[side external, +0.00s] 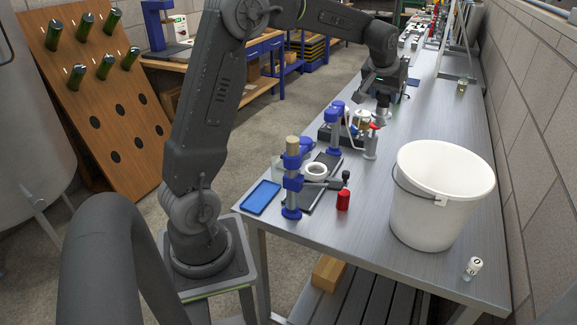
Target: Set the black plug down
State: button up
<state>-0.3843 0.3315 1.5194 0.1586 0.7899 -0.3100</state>
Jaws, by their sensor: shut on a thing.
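My gripper (384,93) hangs over the steel bench, pointing down, in the middle distance. It is shut on a small dark piece, the black plug (383,101), whose outline is hard to make out at this size. A grey cylindrical piece (381,116) shows directly below the plug. I cannot tell whether the plug touches it or is just above it.
A blue-and-grey bench device (291,185), a red cylinder (343,200) and a blue tray (262,197) stand nearer on the bench (375,230). A large white bucket (440,205) stands at right. A small white-capped jar (472,268) is at the near right corner. Bare steel lies right of my gripper.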

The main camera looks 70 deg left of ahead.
jog(key=s+a+n+g+y, duration=0.2)
jog(key=s+a+n, duration=0.2)
jog(key=s+a, duration=1.5)
jog(key=shift+s+d+f, duration=0.2)
jog(key=shift+d+f, duration=0.05)
jog(key=shift+f, duration=3.15)
jog(key=shift+s+d+f, duration=0.2)
jog(key=shift+f, duration=3.2)
jog(key=shift+s+d+f, duration=0.2)
jog(key=shift+d+f, duration=0.05)
jog(key=shift+f, duration=3.15)
jog(key=shift+f, duration=0.1)
jog(key=o, duration=1)
